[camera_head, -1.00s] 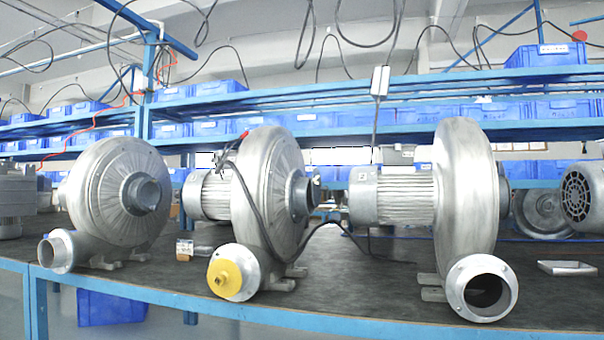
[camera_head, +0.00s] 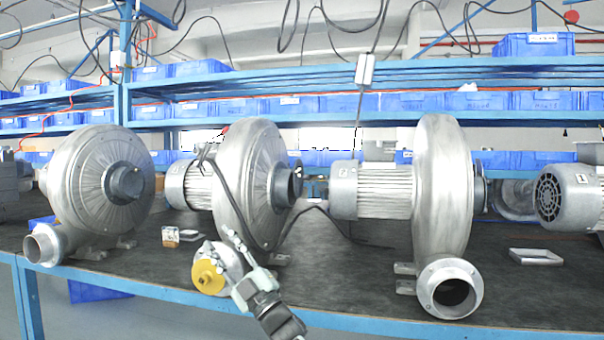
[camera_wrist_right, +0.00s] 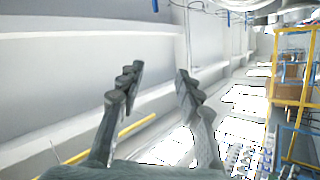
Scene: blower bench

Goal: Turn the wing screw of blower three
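I cannot tell from any readable label which is blower three. The middle blower's front outlet carries a yellow disc (camera_head: 205,279) with a small knob-like screw (camera_head: 206,277) at its centre; its wings are too small to make out. My right gripper (camera_head: 222,248) is in front of this outlet, up and right of the disc, partly covering the flange. Its fingers stand apart and empty in the right wrist view (camera_wrist_right: 157,85). My left gripper is not in view.
The right blower's outlet (camera_head: 450,290) is open and uncapped. A small box (camera_head: 170,237) lies between the left and middle blowers. A black cable (camera_head: 325,213) runs behind the middle outlet. A shallow tray (camera_head: 535,257) lies at right. Bare bench top (camera_head: 335,265) is right of the gripper.

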